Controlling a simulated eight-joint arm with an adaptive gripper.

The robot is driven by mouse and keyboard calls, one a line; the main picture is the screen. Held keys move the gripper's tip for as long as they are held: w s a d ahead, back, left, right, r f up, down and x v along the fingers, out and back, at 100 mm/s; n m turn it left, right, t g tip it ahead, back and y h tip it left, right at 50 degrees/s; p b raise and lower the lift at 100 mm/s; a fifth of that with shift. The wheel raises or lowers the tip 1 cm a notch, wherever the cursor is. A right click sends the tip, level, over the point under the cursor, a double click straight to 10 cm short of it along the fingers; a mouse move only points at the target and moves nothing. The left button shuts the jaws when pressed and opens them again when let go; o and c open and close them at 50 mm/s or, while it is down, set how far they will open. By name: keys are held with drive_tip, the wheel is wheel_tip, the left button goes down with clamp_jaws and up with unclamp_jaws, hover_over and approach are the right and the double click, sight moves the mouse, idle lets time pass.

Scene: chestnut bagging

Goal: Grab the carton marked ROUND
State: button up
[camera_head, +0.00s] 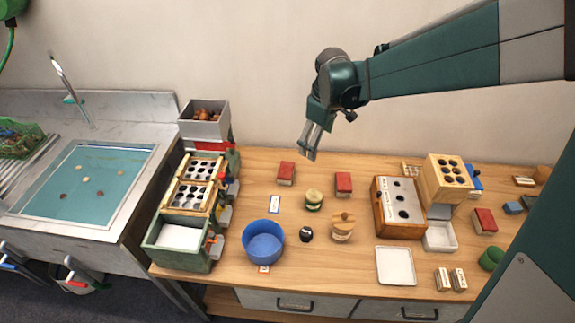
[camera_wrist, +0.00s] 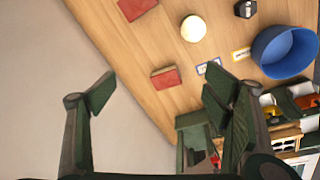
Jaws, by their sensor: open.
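Several red-topped cartons stand on the wooden table: one at back left (camera_head: 286,173), one at back centre (camera_head: 343,184) and one at the right (camera_head: 484,221). Two small pale cartons (camera_head: 443,279) stand near the front right edge. I cannot read ROUND on any of them. My gripper (camera_head: 309,152) is open and empty, in the air above the back of the table. In the wrist view the back left carton (camera_wrist: 165,77) shows between my open fingers (camera_wrist: 158,87), apart from them. The back centre carton (camera_wrist: 136,8) is cut by the top edge.
A blue bowl (camera_head: 263,243), a round jar (camera_head: 313,199), a small black object (camera_head: 306,234) and a wooden pot (camera_head: 342,227) stand mid-table. A rack of trays (camera_head: 193,195) is at the left. A wooden holed box (camera_head: 398,208) and white tray (camera_head: 395,266) are at the right.

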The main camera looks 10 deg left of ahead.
drive_tip(key=w+a+f+n+g, duration=0.1)
drive_tip(key=w+a+f+n, duration=0.2)
drive_tip(key=w+a+f, duration=0.4)
drive_tip(key=n+g, duration=0.1)
drive_tip(key=n, duration=0.1)
hover_over(286, 169)
drive_tip(key=shift+h, duration=0.3)
drive_tip(key=f, duration=0.9)
drive_tip(key=shift+s+d, duration=0.2)
drive_tip(key=shift+s, duration=0.05)
drive_tip(key=shift+a+f, duration=0.1)
drive_tip(key=shift+f, duration=0.15)
drive_tip(key=shift+f, duration=1.15)
drive_tip(key=shift+f+b, duration=0.15)
drive_tip(key=shift+b, duration=0.15)
drive_tip(key=shift+w+f+b, duration=0.1)
drive_tip(key=shift+f+b, duration=0.6)
drive_tip(key=shift+f, duration=1.8)
